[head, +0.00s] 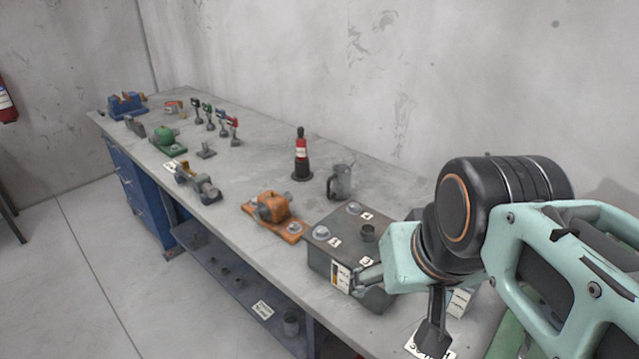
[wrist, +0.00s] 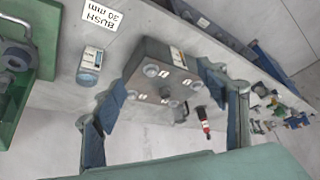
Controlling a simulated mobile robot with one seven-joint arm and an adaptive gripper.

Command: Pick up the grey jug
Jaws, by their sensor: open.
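The grey jug (head: 340,182) stands upright on the workbench, just behind the grey metal box, with its dark handle toward the left in the head view. In the wrist view the jug (wrist: 181,113) is small and partly hidden beyond the box. My gripper (head: 402,300) is open and empty, with its fingers spread in front of and above the near end of the box. In the wrist view my gripper (wrist: 162,92) has one finger on each side of the frame. The jug is well beyond the fingertips, not touched.
The grey metal box (head: 322,262) with round fittings lies between my gripper and the jug. A black and red bottle (head: 301,157) stands left of the jug. An orange device (head: 272,209) sits near the front edge. A small white-and-blue container (wrist: 90,62) and green crate (wrist: 36,60) are close by.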

